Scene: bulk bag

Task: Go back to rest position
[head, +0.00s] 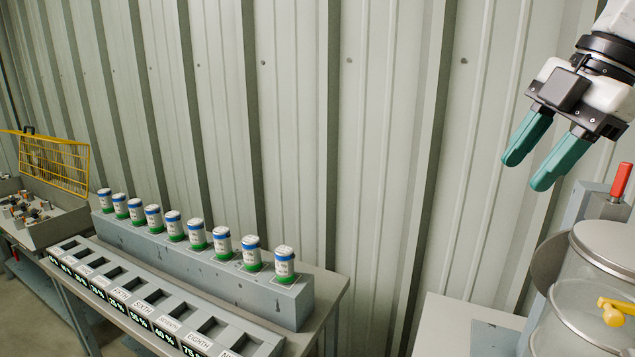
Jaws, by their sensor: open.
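My gripper (541,162) is at the upper right of the head view, high in the air in front of the corrugated wall. Its two teal fingers point down and to the left. They are apart, with nothing between them. My white and black wrist shows above the fingers, and the rest of my arm runs out of the picture at the top right.
A clear vessel (590,310) with a yellow knob (612,311) and a red handle (621,181) stand below my gripper. Several white, blue and green canisters (198,235) line a grey ledge (215,275) behind a slotted, labelled rack (160,308). A yellow mesh frame (55,162) stands far left.

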